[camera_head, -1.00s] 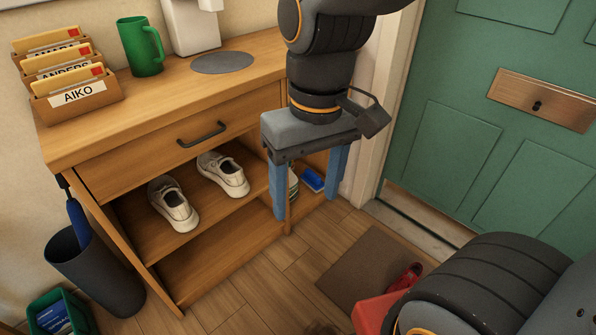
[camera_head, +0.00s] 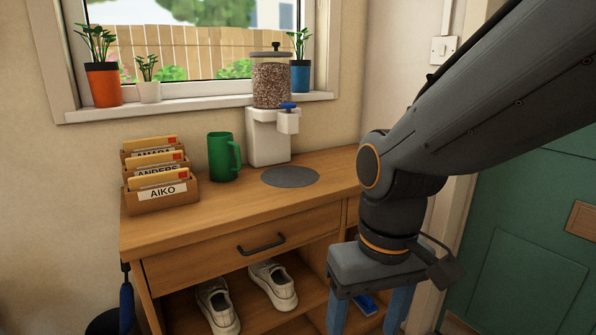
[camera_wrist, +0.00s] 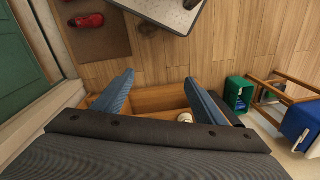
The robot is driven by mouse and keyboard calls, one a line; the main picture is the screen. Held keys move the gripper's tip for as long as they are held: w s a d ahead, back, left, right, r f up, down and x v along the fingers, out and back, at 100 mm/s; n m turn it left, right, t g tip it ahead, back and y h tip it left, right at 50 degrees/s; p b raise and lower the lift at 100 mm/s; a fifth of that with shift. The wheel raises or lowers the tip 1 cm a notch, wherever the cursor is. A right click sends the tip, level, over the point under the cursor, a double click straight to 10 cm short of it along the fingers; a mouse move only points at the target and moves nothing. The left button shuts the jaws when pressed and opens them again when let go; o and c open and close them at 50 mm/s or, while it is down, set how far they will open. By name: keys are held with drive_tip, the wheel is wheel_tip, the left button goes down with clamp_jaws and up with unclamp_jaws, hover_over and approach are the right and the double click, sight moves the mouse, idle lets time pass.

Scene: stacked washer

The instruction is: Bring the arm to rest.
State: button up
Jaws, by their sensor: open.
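My gripper (camera_head: 368,312) hangs at the front right of the wooden cabinet (camera_head: 215,233) in the head view, with its blue fingers pointing down and cut off by the bottom edge. In the wrist view my gripper (camera_wrist: 158,98) shows its two blue fingers spread wide apart, with nothing between them but the view of the cabinet's lower part and floor. It is open and empty. My arm reaches in from the upper right of the head view.
On the cabinet stand a letter holder (camera_head: 160,190), a green mug (camera_head: 223,157), a dispenser (camera_head: 268,130) and a grey round mat (camera_head: 290,177). White shoes (camera_head: 273,284) sit on the shelf below. A green door (camera_head: 530,270) is at right. A red shoe (camera_wrist: 86,20) lies on a doormat (camera_wrist: 100,42).

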drive_tip(key=d+r+m+p, duration=0.3)
drive_tip(key=d+r+p, duration=0.6)
drive_tip(key=p, duration=0.9)
drive_tip(key=shift+d+r+h+p, duration=0.3)
drive_tip(key=shift+r+p, duration=0.1)
drive_tip(key=shift+r, duration=0.65)
drive_tip(key=shift+s, duration=0.1)
